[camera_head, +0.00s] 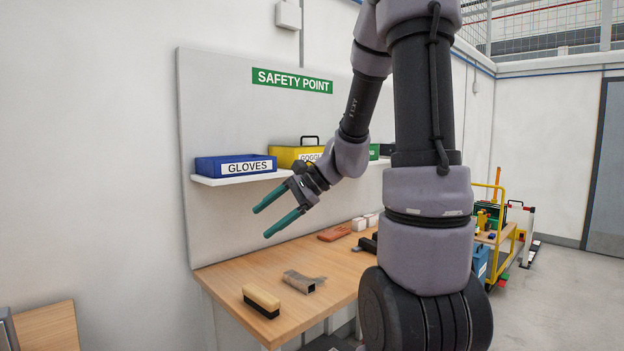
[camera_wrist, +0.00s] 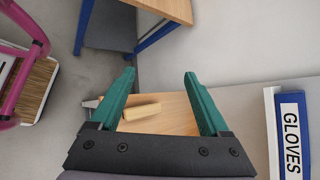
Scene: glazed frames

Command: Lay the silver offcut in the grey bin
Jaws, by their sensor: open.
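The silver offcut (camera_head: 303,281) is a short grey metal piece lying on the wooden bench (camera_head: 226,276), right of a brush. In the wrist view a small grey bit (camera_wrist: 91,103) at the left finger may be part of it; the finger hides the rest. My gripper (camera_head: 262,222) is open and empty, in the air above the bench and in front of the wall panel, apart from the offcut. Its two green fingers also show spread in the wrist view (camera_wrist: 159,73). I cannot make out a grey bin for certain in either view.
A wood-backed brush (camera_head: 262,300) lies near the bench's front left. A reddish block (camera_head: 334,233) and white boxes stand farther back. A shelf above holds the blue GLOVES box (camera_head: 236,165) and a yellow box (camera_head: 297,153). A pink-framed thing (camera_wrist: 25,45) is in the wrist view.

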